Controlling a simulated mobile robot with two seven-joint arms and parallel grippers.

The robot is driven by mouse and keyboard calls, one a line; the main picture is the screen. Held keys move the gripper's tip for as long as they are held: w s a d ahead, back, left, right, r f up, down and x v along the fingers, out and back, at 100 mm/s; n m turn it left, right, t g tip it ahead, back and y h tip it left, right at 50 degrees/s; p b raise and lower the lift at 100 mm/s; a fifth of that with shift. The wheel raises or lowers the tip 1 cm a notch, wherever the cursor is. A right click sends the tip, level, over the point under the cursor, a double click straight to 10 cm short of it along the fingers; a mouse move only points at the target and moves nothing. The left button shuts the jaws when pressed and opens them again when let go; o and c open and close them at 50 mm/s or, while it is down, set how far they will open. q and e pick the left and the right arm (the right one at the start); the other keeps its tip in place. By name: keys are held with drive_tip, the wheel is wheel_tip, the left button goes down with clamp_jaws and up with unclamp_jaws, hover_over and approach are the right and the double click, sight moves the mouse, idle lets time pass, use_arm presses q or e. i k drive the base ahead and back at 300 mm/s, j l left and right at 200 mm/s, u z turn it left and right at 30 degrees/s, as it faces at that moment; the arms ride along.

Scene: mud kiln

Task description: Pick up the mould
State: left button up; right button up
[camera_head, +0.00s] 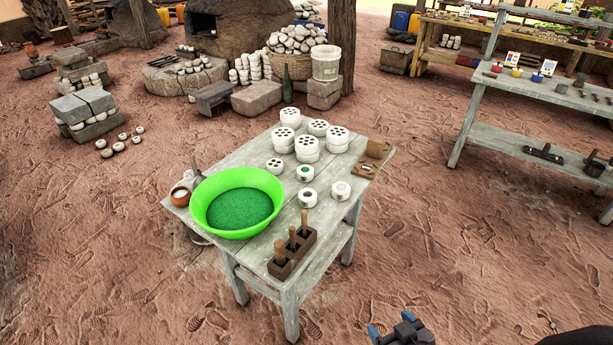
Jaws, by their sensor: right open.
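White round moulds with dark holes in their tops stand on the grey wooden table (262,155). Some are stacked, such as the stack at the table's right back (337,139). A white mould with green in it (305,173) stands singly, with another single mould (340,190) to its right and one nearer the front (308,197). I cannot tell which one the task means. My right gripper (393,326) is open at the bottom edge, partly cut off, over the ground and apart from the table and moulds. My left gripper is not in view.
A green bowl of green grains (238,203) fills the table's left side, beside a small clay pot (180,196). A dark wooden block with upright handled tools (292,252) stands at the front edge. A brown wooden piece (377,149) lies at the right corner. Ground right of the table is clear.

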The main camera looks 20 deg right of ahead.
sight(305, 174)
drive_tip(key=i+l+z, duration=0.1)
drive_tip(key=l+z, duration=0.3)
drive_tip(key=i+l+z, duration=0.15)
drive_tip(key=z, duration=0.2)
drive_tip(key=i+l+z, duration=0.2)
drive_tip(key=z, duration=0.2)
drive_tip(key=i+l+z, duration=0.3)
drive_tip(key=i, duration=0.25)
drive_tip(key=i+z, duration=0.3)
drive_tip(key=i, duration=1.6)
drive_tip(key=i+u, duration=0.2)
drive_tip(key=i, duration=0.4)
drive_tip(key=i+l+u, duration=0.2)
drive_tip(key=i, duration=0.4)
drive_tip(key=i+u, duration=0.25)
drive_tip(key=u, duration=0.15)
drive_tip(key=i+u, duration=0.35)
drive_tip(key=i+l+u, duration=0.1)
drive_tip(key=u, duration=0.3)
drive_tip(key=i+j+u, duration=0.15)
drive_tip(key=u, duration=0.25)
drive_tip(key=i+u, duration=0.55)
drive_tip(key=u, duration=0.2)
